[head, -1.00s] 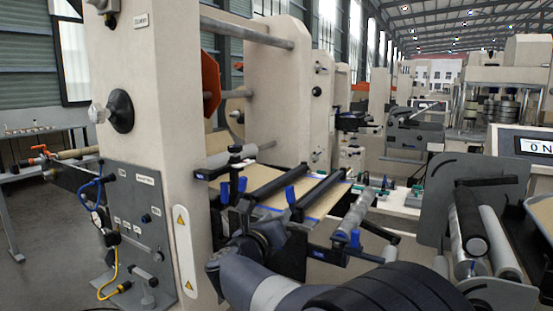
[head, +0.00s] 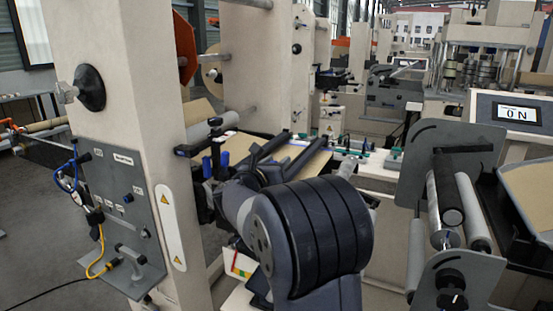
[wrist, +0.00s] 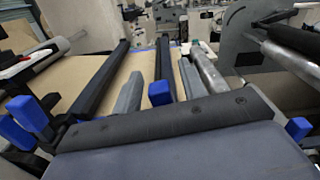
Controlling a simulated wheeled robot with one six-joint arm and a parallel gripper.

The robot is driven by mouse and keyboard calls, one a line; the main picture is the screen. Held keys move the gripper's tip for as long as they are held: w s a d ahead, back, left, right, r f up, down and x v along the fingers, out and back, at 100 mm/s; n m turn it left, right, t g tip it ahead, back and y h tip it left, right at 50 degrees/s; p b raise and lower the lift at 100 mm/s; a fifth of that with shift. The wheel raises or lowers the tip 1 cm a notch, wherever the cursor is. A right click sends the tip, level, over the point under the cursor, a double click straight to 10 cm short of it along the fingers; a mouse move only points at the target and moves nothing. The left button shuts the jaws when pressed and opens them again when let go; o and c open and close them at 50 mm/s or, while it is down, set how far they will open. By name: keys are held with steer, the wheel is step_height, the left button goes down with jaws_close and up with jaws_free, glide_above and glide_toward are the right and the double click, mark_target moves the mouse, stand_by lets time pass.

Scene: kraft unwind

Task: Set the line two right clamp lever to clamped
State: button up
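In the wrist view, two grey fingers of my gripper (wrist: 161,72) stand apart beyond its dark body. A blue lever handle (wrist: 159,93) shows between them, at the near end of the right dark clamp bar (wrist: 163,60). I cannot tell whether the fingers touch it. The left dark clamp bar (wrist: 98,86) lies across the brown kraft web (wrist: 62,87). Two blue levers (wrist: 27,113) are at far left, and another blue piece (wrist: 298,128) is at far right. In the head view, my arm hides the gripper and right lever; blue levers (head: 207,167) show left of it.
A cream machine column (head: 135,100) with a grey panel (head: 125,200) stands left of my arm. Grey roller brackets (head: 430,165) and rollers (head: 445,190) stand to the right. A display reading "ON" (head: 515,112) is behind them.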

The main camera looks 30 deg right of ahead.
steer(key=shift+w+d, duration=0.25)
steer(key=shift+d, duration=0.05)
steer(key=shift+c, duration=0.3)
jaws_close()
